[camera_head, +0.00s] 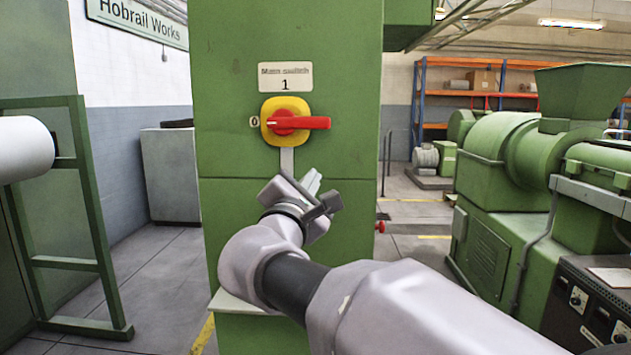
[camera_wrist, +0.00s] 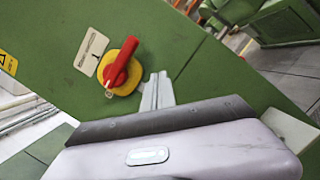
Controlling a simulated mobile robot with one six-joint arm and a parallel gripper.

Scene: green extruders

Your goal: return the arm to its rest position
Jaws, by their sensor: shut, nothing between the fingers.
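My gripper (camera_head: 314,180) is in front of the green cabinet (camera_head: 225,60), just below and a little right of the rotary switch. Its light fingers are shut and empty, apart from the switch. The switch has a yellow plate (camera_head: 285,107) and a red handle (camera_head: 305,123) lying horizontal, its long end pointing right. A "0" is at its left and a label with "1" (camera_head: 285,77) is above. In the wrist view, the red handle (camera_wrist: 121,62) shows beyond the shut fingertips (camera_wrist: 158,80). My arm reaches in from the lower right and hides part of the cabinet.
A green frame with a white roller (camera_head: 25,150) stands at the left. A green extruder (camera_head: 500,150) and a dark control box (camera_head: 590,310) stand at the right. A small red knob (camera_head: 381,227) protrudes beside the cabinet. Open floor lies behind.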

